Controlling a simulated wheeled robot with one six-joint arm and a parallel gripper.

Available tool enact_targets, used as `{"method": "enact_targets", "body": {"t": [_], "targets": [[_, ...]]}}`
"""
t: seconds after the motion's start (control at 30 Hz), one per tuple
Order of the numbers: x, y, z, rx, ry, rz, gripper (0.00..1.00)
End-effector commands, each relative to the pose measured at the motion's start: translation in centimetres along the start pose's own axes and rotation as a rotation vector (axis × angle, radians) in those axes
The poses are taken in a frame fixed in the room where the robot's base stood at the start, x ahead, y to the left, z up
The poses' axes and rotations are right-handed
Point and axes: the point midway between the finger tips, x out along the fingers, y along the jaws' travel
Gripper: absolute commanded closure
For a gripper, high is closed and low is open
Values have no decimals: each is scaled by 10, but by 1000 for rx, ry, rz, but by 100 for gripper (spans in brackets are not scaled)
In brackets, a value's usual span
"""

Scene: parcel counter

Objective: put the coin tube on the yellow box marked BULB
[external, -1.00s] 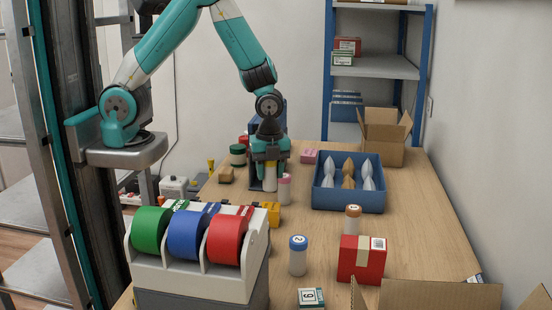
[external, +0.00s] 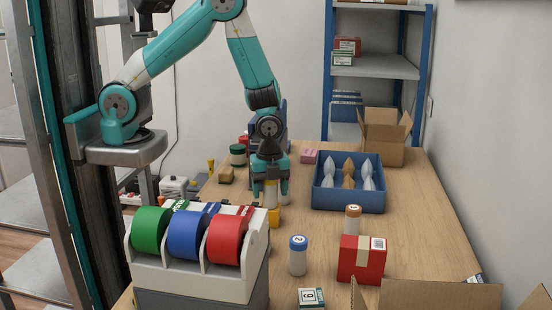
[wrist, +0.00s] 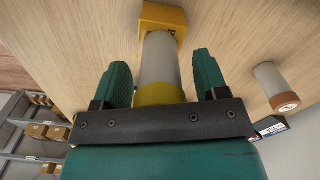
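The coin tube, a pale grey cylinder with a yellow end, stands upright between my fingers in the wrist view (wrist: 160,62); it also shows in the external view (external: 270,192). Its far end meets the yellow box (wrist: 168,16), which shows below it in the external view (external: 274,219).
A tape dispenser (external: 190,280) stands in front to the left. A blue-capped tube (external: 298,258), a brown-capped tube (external: 353,222) and a red box (external: 361,260) stand to the right. A blue tray (external: 348,198) is farther back.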

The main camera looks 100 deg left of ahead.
Motion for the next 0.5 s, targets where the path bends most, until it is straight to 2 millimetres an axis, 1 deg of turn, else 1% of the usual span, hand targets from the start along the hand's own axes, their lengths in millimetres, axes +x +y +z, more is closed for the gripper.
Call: {"method": "enact_targets", "body": {"t": [0.17,0.3,0.37,0.47,0.5], "targets": [[-1,0,0,0,0,0,33],[-8,-1,0,0,1,-4,33],[-14,-1,0,0,1,-4,33],[-31,-2,0,0,2,-8,33],[-40,-2,0,0,2,-9,33]]}}
